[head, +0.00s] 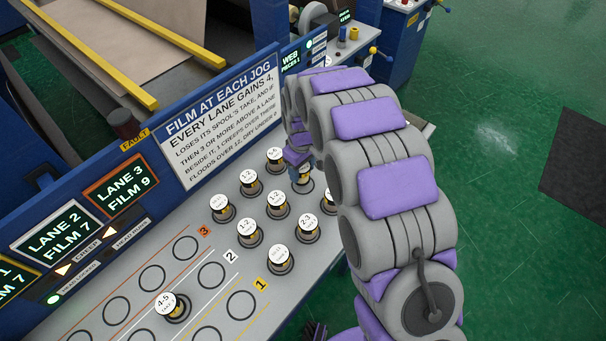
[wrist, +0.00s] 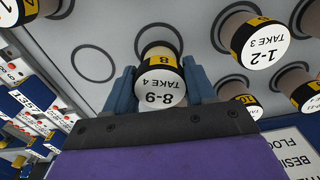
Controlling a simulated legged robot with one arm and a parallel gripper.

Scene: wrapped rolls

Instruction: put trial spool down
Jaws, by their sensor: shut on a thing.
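My gripper (wrist: 160,93) is shut on a spool (wrist: 158,68) with a white end marked 8-9 and a yellow and black band. Its blue fingers lie on both sides of the spool. The spool's far end is at or close to the grey panel; I cannot tell if it touches. In the head view my gripper (head: 301,164) is at the far right of the spool group, with the held spool (head: 304,178) partly hidden by it. A spool marked 4-5 (head: 173,306) stands upright in the ringed lanes at the lower left.
Several other upright spools (head: 277,204) stand close to my gripper, including one marked 1-2 (wrist: 262,42). Empty rings (head: 211,275) lie along lanes 1, 2 and 3. A sign (head: 225,115) and lit lane displays (head: 121,185) stand along the panel's back edge.

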